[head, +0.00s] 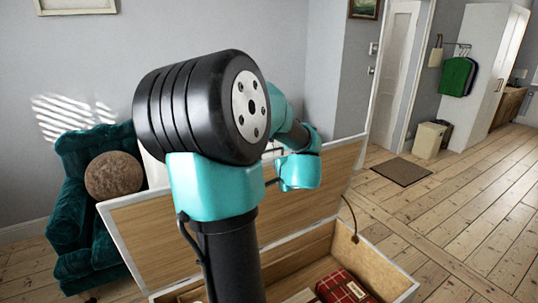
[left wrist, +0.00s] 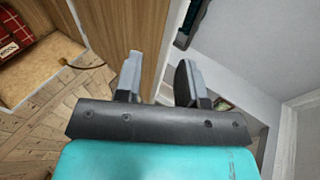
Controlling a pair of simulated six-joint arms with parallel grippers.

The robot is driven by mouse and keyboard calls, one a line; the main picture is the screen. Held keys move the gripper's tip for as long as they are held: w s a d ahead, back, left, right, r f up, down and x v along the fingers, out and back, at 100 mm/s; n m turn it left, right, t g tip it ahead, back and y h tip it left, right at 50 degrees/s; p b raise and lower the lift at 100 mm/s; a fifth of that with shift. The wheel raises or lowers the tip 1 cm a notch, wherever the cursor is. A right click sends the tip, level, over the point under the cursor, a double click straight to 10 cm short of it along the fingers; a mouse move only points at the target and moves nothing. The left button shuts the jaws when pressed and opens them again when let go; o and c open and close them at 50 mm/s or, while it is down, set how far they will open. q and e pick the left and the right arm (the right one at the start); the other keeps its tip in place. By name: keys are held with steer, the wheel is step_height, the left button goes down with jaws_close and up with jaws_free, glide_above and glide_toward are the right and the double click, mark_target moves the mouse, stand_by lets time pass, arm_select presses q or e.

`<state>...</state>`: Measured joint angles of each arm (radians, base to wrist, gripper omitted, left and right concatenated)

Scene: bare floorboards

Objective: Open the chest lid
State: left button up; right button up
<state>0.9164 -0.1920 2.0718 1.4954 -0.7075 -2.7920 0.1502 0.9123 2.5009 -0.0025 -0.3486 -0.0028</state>
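The chest (head: 385,270) stands at the bottom of the head view, with its wooden-lined inside showing. Its lid (head: 335,185) is raised and stands up steeply at the back, wooden face towards me, with a white rim. My left arm crosses in front of the lid and hides its middle. In the left wrist view my left gripper (left wrist: 158,65) has its two fingers apart. The lid (left wrist: 125,25) reaches between them, one finger over the wooden face and the other on the outer side. I cannot tell whether they touch it. My right gripper is in neither view.
A red plaid item (head: 342,287) lies in the chest. A green armchair (head: 85,215) with a round brown cushion (head: 113,175) stands to the left behind the lid. A doormat (head: 401,172) lies farther back. The floorboards on the right are clear.

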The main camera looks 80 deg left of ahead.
arm_select(q)
steer(key=w+a+f+n+g+y, duration=0.1)
steer(key=w+a+f+g+y, duration=0.1)
steer(key=w+a+g+y, duration=0.1)
steer(key=shift+w+a+g+y, duration=0.4)
steer(key=shift+w+a+y, duration=0.2)
steer(key=shift+w+y, duration=0.65)
steer(key=shift+a+f, duration=0.1)
steer(key=x, duration=1.7)
steer(key=shift+s+a+f, duration=0.1)
steer(key=shift+f, duration=0.05)
steer(key=shift+c, duration=0.4)
jaws_close()
